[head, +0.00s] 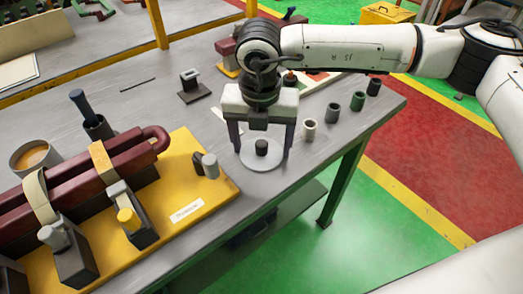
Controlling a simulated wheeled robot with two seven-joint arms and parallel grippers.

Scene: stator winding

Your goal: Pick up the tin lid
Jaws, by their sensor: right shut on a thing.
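The tin lid (268,164) is a pale round disc with a short dark knob in its middle. It is near the front edge of the grey bench. My right gripper (262,152) comes down from above, with its two dark fingers on opposite sides of the disc, shut on its rim. I cannot tell whether the lid is touching the bench or slightly above it. An open tin (35,157) with orange-brown contents stands at the far left, behind the yellow board. My left gripper is not in view.
A yellow board (195,190) carries dark red coils and clamps on the left. Several small spools (332,112) stand in a row right of the gripper. A small dark block stand (192,88) is behind. The bench's front edge is close to the lid.

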